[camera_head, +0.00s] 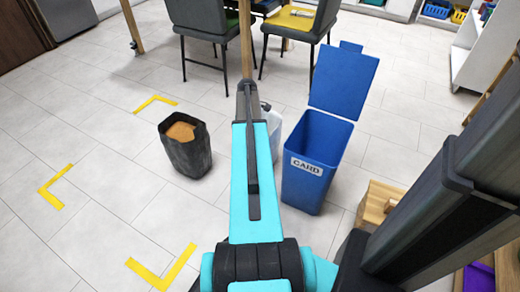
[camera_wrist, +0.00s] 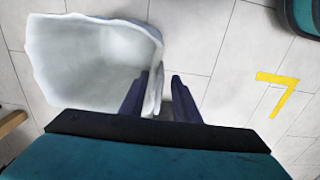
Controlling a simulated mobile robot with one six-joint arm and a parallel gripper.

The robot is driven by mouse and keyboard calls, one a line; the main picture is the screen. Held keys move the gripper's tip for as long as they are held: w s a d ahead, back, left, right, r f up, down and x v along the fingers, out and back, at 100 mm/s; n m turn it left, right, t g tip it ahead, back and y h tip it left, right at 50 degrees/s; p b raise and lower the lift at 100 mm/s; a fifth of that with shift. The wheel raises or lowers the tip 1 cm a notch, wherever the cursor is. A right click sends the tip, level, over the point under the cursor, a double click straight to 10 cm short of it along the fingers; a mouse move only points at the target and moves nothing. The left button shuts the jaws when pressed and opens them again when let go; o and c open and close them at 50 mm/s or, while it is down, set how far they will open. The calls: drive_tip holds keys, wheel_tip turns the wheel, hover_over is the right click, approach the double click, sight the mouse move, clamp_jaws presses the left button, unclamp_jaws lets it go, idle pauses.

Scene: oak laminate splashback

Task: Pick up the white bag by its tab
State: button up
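The white bag (camera_wrist: 85,55) stands open-topped on the floor at the left of the wrist view. In the head view only a part of the white bag (camera_head: 274,128) shows, just right of my arm, which hides the rest. My gripper (camera_wrist: 159,78) is over the bag's right side, with its two dark fingers apart. A thin upright white piece of the bag's edge (camera_wrist: 157,92) stands between the fingers, nearer the left one. A gap shows between it and the right finger. I cannot tell whether this piece is the tab.
A blue bin marked CARD (camera_head: 312,160), lid raised, stands right of the white bag. A black bag with brown contents (camera_head: 186,146) stands to the left. Chairs (camera_head: 205,28) and a table are behind. Yellow corner marks (camera_head: 55,187) lie on open tiled floor at left.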

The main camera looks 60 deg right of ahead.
drive_tip(key=shift+c, duration=0.5)
clamp_jaws()
drive_tip(key=shift+r+p, duration=1.55)
drive_tip(key=shift+r, duration=3.45)
